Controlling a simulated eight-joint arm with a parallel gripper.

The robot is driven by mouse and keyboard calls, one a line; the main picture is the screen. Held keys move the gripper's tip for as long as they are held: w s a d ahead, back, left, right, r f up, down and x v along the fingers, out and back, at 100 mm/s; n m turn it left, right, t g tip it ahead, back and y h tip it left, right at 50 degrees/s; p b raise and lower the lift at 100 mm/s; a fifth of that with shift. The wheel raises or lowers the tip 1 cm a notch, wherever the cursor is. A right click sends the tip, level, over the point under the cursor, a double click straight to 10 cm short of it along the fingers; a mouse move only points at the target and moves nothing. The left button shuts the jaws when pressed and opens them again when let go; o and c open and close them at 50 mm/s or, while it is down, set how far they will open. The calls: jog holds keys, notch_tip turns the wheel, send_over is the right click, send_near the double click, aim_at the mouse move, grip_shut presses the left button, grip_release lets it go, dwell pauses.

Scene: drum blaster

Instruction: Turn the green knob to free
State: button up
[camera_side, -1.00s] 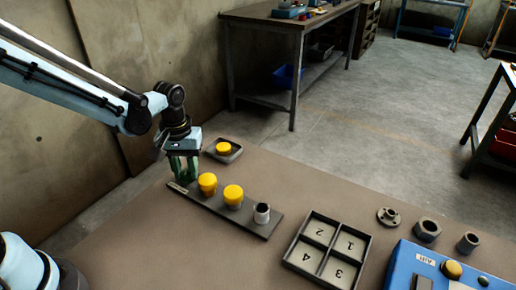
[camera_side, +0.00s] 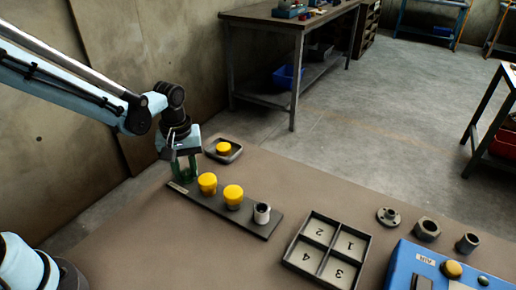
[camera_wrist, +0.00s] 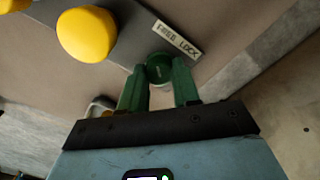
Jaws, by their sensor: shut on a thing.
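The green knob (camera_wrist: 159,74) is a round green piece at the end of the dark strip (camera_side: 220,208). In the wrist view it sits between the two green fingers of my gripper (camera_wrist: 160,65), which is shut on it. In the side view my gripper (camera_side: 184,172) points down at the strip's far-left end, and its fingers hide the knob. A pale label (camera_wrist: 177,40) lies beside the knob in the wrist view; its small text seems to include LOCK. The knob's pointing direction cannot be made out.
Two yellow knobs (camera_side: 207,184) (camera_side: 233,196) and a white-and-dark cylinder (camera_side: 262,213) stand along the same strip. A small tray (camera_side: 236,158) with a yellow cap is behind. A numbered tray (camera_side: 310,270), metal parts and a blue box (camera_side: 402,268) are to the right.

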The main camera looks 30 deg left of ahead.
jog(key=o, duration=1.1)
jog(key=shift+c, duration=0.2)
notch_tip(320, 180, up, 12)
jog(key=shift+s+r, duration=0.1)
jog(key=m+t, duration=0.7)
jog(key=m, duration=0.2)
send_near(184, 174)
jog(key=v, duration=0.3)
jog(key=w+v, duration=0.1)
jog(key=v, duration=0.1)
jog(key=shift+s+a+r, duration=0.15)
jog(key=shift+s+r, duration=0.05)
jog(key=shift+r, duration=0.3)
